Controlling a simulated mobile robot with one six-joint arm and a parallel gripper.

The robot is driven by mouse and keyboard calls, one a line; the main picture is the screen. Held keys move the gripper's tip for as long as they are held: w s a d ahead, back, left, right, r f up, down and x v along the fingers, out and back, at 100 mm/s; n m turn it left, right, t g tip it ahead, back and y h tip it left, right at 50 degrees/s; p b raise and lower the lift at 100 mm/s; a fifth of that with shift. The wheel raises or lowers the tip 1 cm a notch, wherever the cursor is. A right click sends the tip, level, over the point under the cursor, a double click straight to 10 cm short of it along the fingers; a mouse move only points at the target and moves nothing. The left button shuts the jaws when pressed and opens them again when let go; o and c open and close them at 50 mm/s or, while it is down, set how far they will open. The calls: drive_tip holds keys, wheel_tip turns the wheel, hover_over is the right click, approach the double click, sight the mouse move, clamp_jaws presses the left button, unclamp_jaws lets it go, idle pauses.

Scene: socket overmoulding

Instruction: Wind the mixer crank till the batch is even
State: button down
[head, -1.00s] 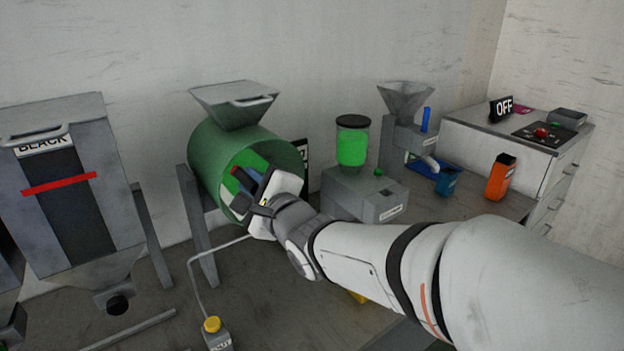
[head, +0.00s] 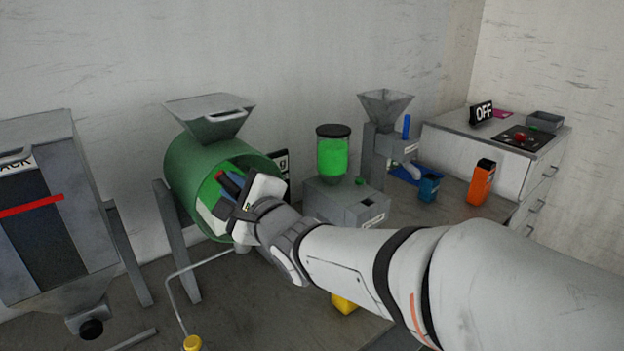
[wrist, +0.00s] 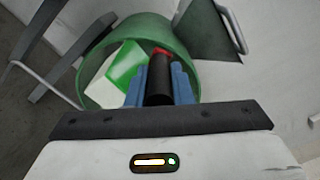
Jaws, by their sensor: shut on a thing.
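The mixer is a green drum (head: 183,165) on grey legs with a grey hopper (head: 210,118) on top. Its open round end faces my arm; a white and green piece shows inside it in the wrist view (wrist: 118,68). The crank handle, black with a red end (head: 224,180), stands in front of this end. My gripper (head: 229,188) is shut on the handle. In the wrist view the blue fingers (wrist: 159,76) lie either side of the black grip (wrist: 158,92). My gripper hides part of the drum's end, and the batch cannot be judged.
A grey bin with a red stripe (head: 45,205) stands left.

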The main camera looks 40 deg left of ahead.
drive_tip(key=c, duration=1.6)
unclamp_jaws()
drive_tip(key=shift+s+a+r, duration=0.15)
drive_tip(key=shift+s+r, duration=0.05)
drive_tip(key=shift+r, duration=0.2)
drive_tip(key=shift+o, duration=0.5)
drive_tip(key=shift+s+f, duration=0.1)
drive_tip(key=shift+o, duration=1)
drive_tip(key=shift+f, duration=0.2)
drive_tip(key=d+b, duration=0.1)
drive_tip(key=d, duration=0.6)
drive_tip(key=shift+s+d, duration=0.4)
drive_tip(key=shift+s, duration=0.05)
